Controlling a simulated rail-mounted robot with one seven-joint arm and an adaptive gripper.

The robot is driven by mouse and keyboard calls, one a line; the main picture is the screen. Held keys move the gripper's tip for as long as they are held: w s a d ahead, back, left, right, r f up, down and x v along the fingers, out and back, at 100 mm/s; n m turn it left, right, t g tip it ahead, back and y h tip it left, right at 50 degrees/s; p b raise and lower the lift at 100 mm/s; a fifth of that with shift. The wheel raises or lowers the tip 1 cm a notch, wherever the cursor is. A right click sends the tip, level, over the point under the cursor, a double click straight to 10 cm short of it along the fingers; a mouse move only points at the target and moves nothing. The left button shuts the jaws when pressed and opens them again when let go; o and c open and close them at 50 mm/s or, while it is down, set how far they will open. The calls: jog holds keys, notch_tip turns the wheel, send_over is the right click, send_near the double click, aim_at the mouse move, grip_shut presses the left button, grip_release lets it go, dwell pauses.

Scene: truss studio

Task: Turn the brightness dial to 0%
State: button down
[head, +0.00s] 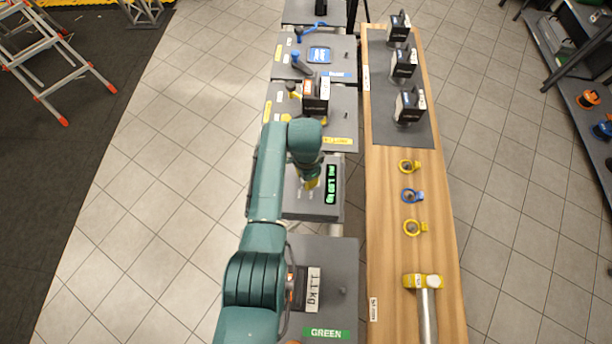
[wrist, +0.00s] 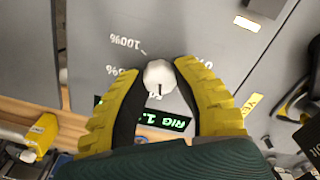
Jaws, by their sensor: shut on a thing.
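The brightness dial (wrist: 159,77) is a pale round knob on a grey panel (wrist: 215,45), seen in the wrist view. A short dark mark shows on its lower edge. My gripper (wrist: 158,70) has its yellow ribbed fingers closed on either side of the knob. A "100%" label with a tick (wrist: 128,43) lies up and left of the knob; another percent label beside the left finger is partly hidden. In the head view my gripper (head: 312,184) is down at the grey box with the black display with green text (head: 331,184); the dial is hidden there.
A wooden bench (head: 385,250) runs along the right with yellow and blue rings, a yellow-headed mallet (head: 424,282) and several dark boxed items. Grey stations stand beyond and nearer, one with an "11 KG" plate (head: 313,289).

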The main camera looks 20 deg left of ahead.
jog(key=n, duration=0.4)
jog(key=shift+s+f+n, duration=0.1)
jog(key=shift+f+n, duration=0.05)
jog(key=shift+n, duration=0.25)
jog(key=n, duration=1)
jog(key=shift+n, duration=0.4)
jog(key=n, duration=0.4)
jog(key=shift+n, duration=0.4)
jog(key=c, duration=0.7)
grip_release()
